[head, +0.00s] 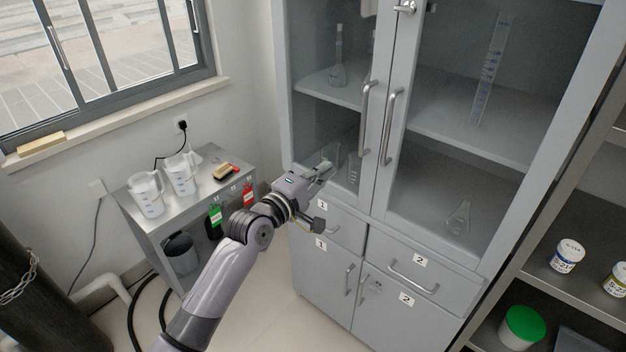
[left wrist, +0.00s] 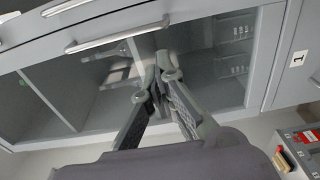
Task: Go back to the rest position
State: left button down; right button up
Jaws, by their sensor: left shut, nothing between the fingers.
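My left gripper (head: 325,168) is in front of the left glass door of the grey cabinet (head: 376,205). In the left wrist view the left gripper (left wrist: 160,68) has its fingertips together with nothing between them, close to the cabinet glass. I cannot tell whether it touches the glass. My left arm reaches in from the bottom of the head view. My right gripper does not show in either view.
Both cabinet doors look shut, with long handles (head: 391,128). A small metal table (head: 158,222) with pitchers (head: 147,193) stands left of my arm. A shelf at right holds jars (head: 566,257). The floor (head: 262,300) between arm and cabinet is clear.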

pick_arm(q)
jog(key=s+a+f+m+g+y, duration=0.2)
jog(key=s+a+f, duration=0.25)
jog(key=f, duration=0.95)
jog(key=s+a+f+m+g+y, duration=0.15)
jog(key=s+a+f, duration=0.35)
jog(key=f, duration=0.9)
jog(key=s+a+f+m+g+y, duration=0.1)
jog(key=s+a+f+g+y, duration=0.15)
jog(key=s+f, duration=0.75)
jog(key=s+a+f+m+g+y, duration=0.1)
jog(key=s+a+f+m+g, duration=0.1)
jog(key=s+f, duration=0.7)
jog(key=s+a+f+m+g+y, duration=0.1)
jog(key=s+a+f+m+g, duration=0.2)
jog(key=s+f, duration=0.6)
jog(key=s+a+f+m+g+y, duration=0.1)
jog(key=s+a+f+m+g, duration=0.2)
jog(key=s+f, duration=0.6)
jog(key=s+a+m, duration=0.1)
jog(key=s, duration=1.2)
jog(key=shift+s+f+y, duration=0.2)
jog(key=shift+f+y, duration=0.1)
jog(key=shift+f, duration=0.1)
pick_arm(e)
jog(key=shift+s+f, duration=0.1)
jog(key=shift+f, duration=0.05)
pick_arm(q)
jog(key=shift+m, duration=0.25)
